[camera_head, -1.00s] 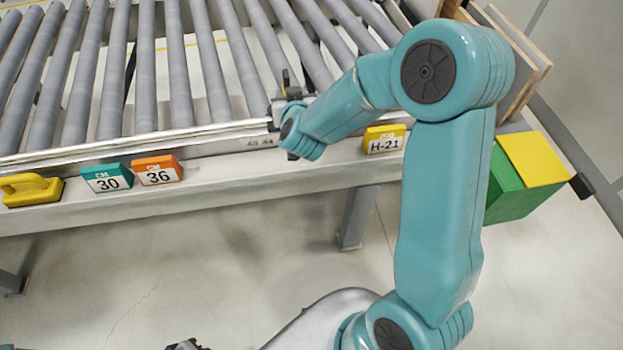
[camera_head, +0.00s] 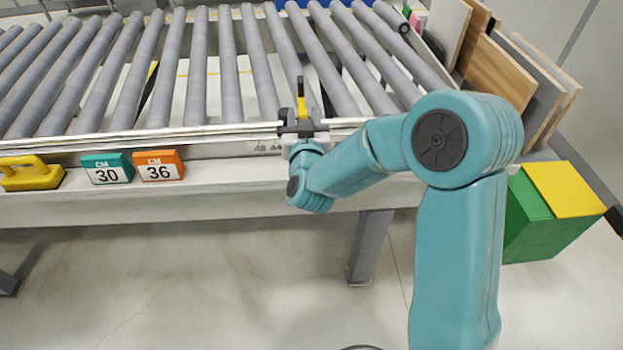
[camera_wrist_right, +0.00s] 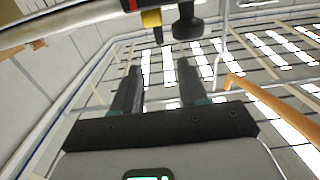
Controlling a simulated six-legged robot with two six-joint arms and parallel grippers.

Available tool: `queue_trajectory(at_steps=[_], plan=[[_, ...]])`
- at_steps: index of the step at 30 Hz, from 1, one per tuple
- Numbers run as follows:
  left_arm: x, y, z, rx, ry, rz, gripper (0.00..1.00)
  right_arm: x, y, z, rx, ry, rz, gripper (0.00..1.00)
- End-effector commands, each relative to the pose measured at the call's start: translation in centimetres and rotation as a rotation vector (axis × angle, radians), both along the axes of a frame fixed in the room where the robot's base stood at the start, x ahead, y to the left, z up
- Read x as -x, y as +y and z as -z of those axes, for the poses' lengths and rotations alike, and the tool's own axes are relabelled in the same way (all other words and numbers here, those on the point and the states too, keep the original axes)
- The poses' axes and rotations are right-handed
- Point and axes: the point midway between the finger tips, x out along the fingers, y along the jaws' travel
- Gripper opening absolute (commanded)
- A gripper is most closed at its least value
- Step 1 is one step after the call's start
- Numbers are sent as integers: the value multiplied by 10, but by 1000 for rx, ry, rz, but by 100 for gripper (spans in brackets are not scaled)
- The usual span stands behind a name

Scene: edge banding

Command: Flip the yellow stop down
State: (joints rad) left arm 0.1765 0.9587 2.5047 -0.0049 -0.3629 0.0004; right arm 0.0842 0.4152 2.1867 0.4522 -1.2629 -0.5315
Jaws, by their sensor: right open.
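The yellow stop (camera_head: 301,104) shows as a narrow yellow piece standing up at the silver rail along the front of the rollers, with dark parts around it. In the right wrist view, a yellow piece (camera_wrist_right: 151,18) with a dark knob beside it shows at the top edge, beyond the fingertips. My right gripper (camera_head: 299,118) is at the rail by the stop, its wrist in front and below. In the right wrist view its two dark fingers (camera_wrist_right: 158,78) are apart with nothing between them. Whether a finger touches the stop I cannot tell. My left gripper is not in view.
Gray rollers (camera_head: 190,65) fill the table behind the rail (camera_head: 200,133). A teal 30 block (camera_head: 107,168), an orange 36 block (camera_head: 159,166) and a yellow handled tool (camera_head: 30,174) sit on the front ledge. A green and yellow box (camera_head: 545,215) and leaning boards (camera_head: 510,75) are at right.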

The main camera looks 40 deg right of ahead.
Motion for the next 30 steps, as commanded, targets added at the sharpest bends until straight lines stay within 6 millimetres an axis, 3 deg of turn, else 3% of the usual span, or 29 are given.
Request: queue_trajectory(at_steps=[22, 30], plan=[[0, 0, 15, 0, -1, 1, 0, 83, 49, -2, -1, 1, -2, 43], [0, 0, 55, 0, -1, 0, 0, 106, 63, 2, 1, -5, 0, 43]])
